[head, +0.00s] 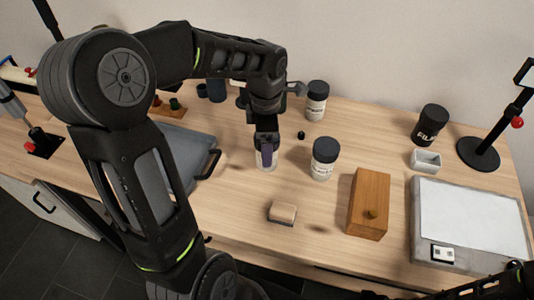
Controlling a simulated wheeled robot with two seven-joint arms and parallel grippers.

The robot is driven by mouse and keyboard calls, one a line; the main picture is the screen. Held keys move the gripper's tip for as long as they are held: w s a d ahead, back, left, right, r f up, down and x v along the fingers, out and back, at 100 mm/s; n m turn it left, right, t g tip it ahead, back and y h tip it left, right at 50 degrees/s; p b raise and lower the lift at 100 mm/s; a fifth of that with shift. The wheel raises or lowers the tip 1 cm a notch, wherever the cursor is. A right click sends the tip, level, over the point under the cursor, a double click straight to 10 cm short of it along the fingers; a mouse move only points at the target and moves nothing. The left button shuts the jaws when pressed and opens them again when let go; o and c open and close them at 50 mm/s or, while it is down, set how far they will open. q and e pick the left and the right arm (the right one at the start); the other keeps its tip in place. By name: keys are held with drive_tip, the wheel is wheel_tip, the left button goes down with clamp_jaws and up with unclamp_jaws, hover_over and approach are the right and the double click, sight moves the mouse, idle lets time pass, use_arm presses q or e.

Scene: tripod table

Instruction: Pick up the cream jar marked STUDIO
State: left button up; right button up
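Under my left gripper (266,152) stands a small pale jar (266,164), its upper part covered by the gripper and a purple piece. I cannot tell whether the fingers are shut on it. Two pale jars with black lids and dark print stand nearby: one (323,168) just right of the gripper, the other (316,106) farther back. The print on all of them is too small to read, so I cannot tell which is marked STUDIO. Part of my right arm shows at the bottom right; its gripper is out of view.
A wooden box (369,208) and a small block (282,211) lie in front. A black FILM canister (431,124), white dish (425,160) and light pad (468,225) are right. A grey tray (185,148) is left, partly behind my arm. A small black cap (301,135) lies between the jars.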

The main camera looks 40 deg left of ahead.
use_arm(q)
drive_tip(key=shift+w+f+p, duration=0.1)
drive_tip(key=shift+f+p, duration=0.25)
drive_tip(key=shift+f, duration=2.3)
drive_tip(key=c, duration=1.5)
